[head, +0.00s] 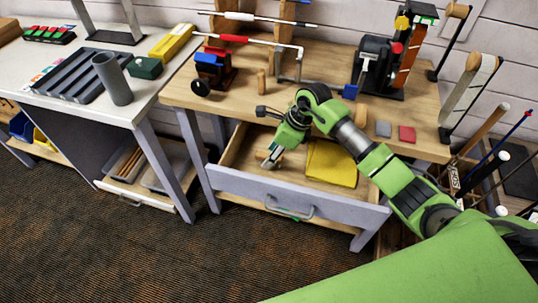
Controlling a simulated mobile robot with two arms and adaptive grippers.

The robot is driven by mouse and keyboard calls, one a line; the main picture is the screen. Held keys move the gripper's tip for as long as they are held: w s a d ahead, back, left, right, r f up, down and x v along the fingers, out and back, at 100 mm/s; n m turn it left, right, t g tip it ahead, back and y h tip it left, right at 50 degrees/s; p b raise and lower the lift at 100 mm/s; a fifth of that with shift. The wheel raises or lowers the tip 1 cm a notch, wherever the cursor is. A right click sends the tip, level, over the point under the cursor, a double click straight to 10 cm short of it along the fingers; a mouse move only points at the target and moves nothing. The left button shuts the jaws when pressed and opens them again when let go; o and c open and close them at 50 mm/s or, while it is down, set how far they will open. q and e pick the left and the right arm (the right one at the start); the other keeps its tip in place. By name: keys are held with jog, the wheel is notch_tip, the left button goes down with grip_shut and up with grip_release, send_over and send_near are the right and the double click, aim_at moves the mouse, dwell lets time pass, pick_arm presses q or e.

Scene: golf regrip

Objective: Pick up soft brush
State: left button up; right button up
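My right arm comes in from the right and reaches down into the open drawer (325,196) of the wooden workbench. My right gripper (268,164) is in the left part of the drawer. A small tan-orange object (261,155), perhaps the soft brush, shows right beside its fingers. The gripper hides much of it, so I cannot tell whether the fingers touch or hold it. The fingers are too small to tell if they are open or shut. My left gripper is not in view.
A yellow cloth (332,164) lies in the drawer's right part. The workbench top (190,97) above carries a red and blue vise (213,68) and a black machine (378,68). Golf clubs stand at the right. A white table (40,58) stands left. The floor in front is clear.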

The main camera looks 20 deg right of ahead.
jog(key=shift+w+a+f, duration=0.1)
jog(key=shift+a+f, duration=0.05)
jog(key=shift+f, duration=0.45)
grip_shut()
jog(key=shift+r, duration=0.2)
jog(key=shift+r, duration=0.25)
notch_tip(320, 180, up, 2)
jog(key=shift+w+r+b, duration=0.1)
jog(key=shift+b, duration=0.65)
jog(key=s+a+r+b, duration=0.2)
jog(key=s+a+r, duration=0.3)
jog(key=s+r, duration=0.5)
jog(key=s, duration=0.3)
jog(key=shift+s+b, duration=0.15)
jog(key=shift+b, duration=0.15)
